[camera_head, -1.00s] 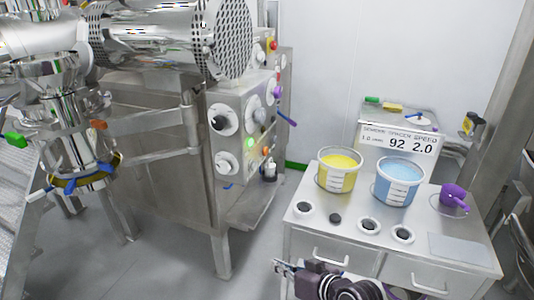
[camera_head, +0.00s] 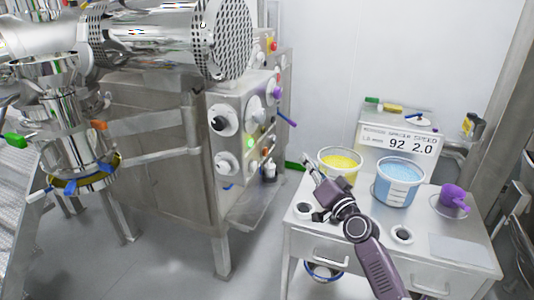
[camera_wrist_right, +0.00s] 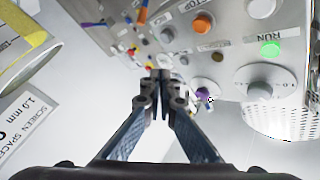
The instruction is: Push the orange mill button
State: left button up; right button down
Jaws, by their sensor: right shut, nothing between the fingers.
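The orange button (camera_wrist_right: 203,22) shows at the top of the right wrist view, on a metal control panel (camera_wrist_right: 232,12), beside a green button (camera_wrist_right: 269,48) labelled RUN. In the head view the panel is on the side of the steel machine, left of centre, with the green button (camera_head: 250,142) lit. My right gripper (camera_head: 308,165) is raised over the left of the small table, apart from the panel. In the wrist view its fingertips (camera_wrist_right: 160,76) are together, empty and pointing toward the panel. My left gripper is not in view.
The steel table (camera_head: 465,246) holds a yellow-filled tub (camera_head: 340,178), a blue-filled tub (camera_head: 398,188) and a purple scoop (camera_head: 453,197). Knobs and a purple handle (camera_head: 286,118) stick out from the machine. Grey floor lies between machine and table.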

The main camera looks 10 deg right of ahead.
aim_at(265, 152)
jog(key=shift+a, duration=0.15)
jog(key=w+a, duration=0.5)
jog(key=a, duration=0.2)
jog(key=shift+p, duration=0.35)
jog(key=shift+a, duration=0.15)
dwell(1.2)
jog(key=shift+w+a, duration=0.2)
jog(key=shift+a, duration=0.1)
jog(key=shift+w+a, duration=0.25)
jog(key=shift+a, duration=0.15)
dwell(0.8)
dwell(0.4)
jog(key=shift+s+d, duration=0.5)
jog(key=shift+d, duration=0.25)
